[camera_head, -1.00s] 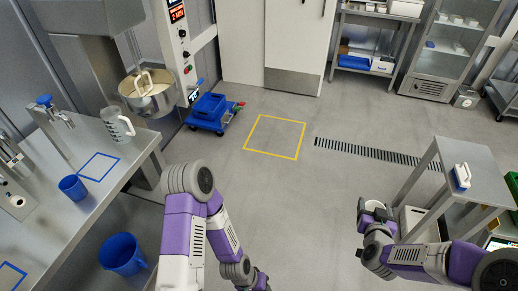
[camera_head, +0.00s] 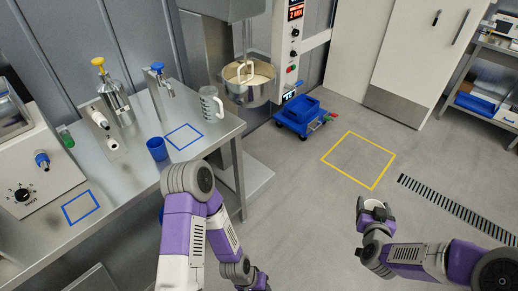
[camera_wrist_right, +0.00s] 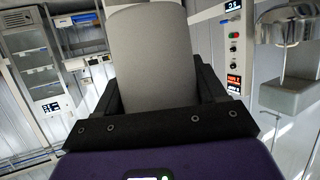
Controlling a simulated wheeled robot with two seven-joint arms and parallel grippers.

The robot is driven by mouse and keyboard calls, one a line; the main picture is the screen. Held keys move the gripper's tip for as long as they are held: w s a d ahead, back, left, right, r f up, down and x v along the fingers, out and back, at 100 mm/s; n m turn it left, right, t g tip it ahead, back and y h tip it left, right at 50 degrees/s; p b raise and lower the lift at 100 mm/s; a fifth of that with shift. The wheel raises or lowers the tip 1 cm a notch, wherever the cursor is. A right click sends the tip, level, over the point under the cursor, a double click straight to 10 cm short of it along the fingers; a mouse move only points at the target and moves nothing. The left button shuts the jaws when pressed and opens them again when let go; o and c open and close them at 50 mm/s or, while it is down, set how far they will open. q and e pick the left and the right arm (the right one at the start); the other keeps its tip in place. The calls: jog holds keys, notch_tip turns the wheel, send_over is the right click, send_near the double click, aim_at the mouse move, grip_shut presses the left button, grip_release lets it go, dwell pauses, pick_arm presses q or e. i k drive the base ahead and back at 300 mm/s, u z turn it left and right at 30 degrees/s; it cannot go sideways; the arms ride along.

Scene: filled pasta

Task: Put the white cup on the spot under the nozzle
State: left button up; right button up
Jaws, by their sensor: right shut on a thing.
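My right gripper (camera_head: 376,212) is shut on the white cup (camera_head: 374,204) and holds it over the floor, away from the counter. In the right wrist view the cup (camera_wrist_right: 153,60) is a large, shaded grey shape between the dark fingers. On the counter at left, one blue square outline (camera_head: 184,136) lies near a blue-topped dispenser (camera_head: 157,72).
A blue cup (camera_head: 157,149) and a clear measuring jug (camera_head: 211,103) stand near the farther square. A yellow-topped dispenser (camera_head: 110,85) stands behind. A mixer bowl (camera_head: 249,82) and a blue cart (camera_head: 303,115) are beyond. The floor with the yellow square (camera_head: 358,160) is clear.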

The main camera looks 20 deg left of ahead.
aim_at(80, 206)
jog(key=u, duration=1.9)
